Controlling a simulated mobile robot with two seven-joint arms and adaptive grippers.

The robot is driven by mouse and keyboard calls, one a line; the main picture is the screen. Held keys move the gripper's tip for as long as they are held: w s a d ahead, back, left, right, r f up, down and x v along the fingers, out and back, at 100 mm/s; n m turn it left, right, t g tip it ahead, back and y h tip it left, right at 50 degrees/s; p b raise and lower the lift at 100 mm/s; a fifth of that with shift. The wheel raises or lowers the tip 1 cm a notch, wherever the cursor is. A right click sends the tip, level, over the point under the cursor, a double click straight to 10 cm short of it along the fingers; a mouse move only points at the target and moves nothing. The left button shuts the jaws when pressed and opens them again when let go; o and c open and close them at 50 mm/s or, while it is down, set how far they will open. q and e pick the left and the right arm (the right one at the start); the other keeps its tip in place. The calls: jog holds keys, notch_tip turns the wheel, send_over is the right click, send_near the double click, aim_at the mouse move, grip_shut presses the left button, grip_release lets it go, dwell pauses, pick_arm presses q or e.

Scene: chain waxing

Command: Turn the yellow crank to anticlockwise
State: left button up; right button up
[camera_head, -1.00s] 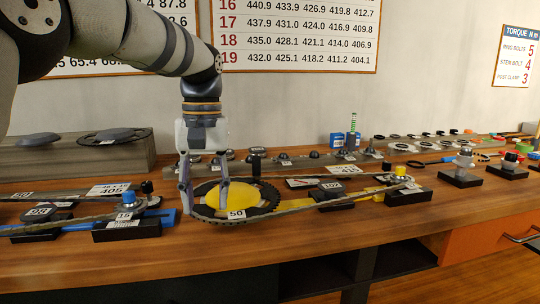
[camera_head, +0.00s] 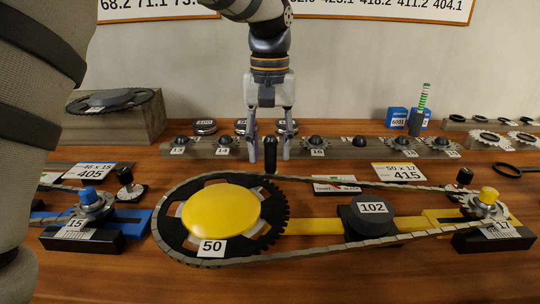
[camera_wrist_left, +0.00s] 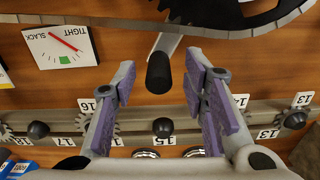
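The yellow disc (camera_head: 222,208) sits in the middle of the black toothed ring (camera_head: 273,227) marked 50, with a chain looped around the ring. A black upright handle (camera_head: 270,154) stands behind the ring. In the left wrist view the handle (camera_wrist_left: 160,72) sits at the end of a short grey arm (camera_wrist_left: 168,42). My left gripper (camera_head: 269,157) points down from above, with one finger on each side of the handle. In the wrist view its fingers (camera_wrist_left: 160,90) are apart, with visible gaps to the handle. My right gripper is not in view.
The chain runs to a small yellow-topped sprocket (camera_head: 488,197) at the right, past a black block (camera_head: 369,215) marked 102. A blue-topped sprocket (camera_head: 90,199) stands at the left. A grey rack (camera_head: 195,149) with several sprockets lies behind. The front table strip is clear.

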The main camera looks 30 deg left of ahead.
pick_arm(q)
jog(key=shift+f, duration=1.45)
grip_shut()
jog(key=shift+w, duration=0.1)
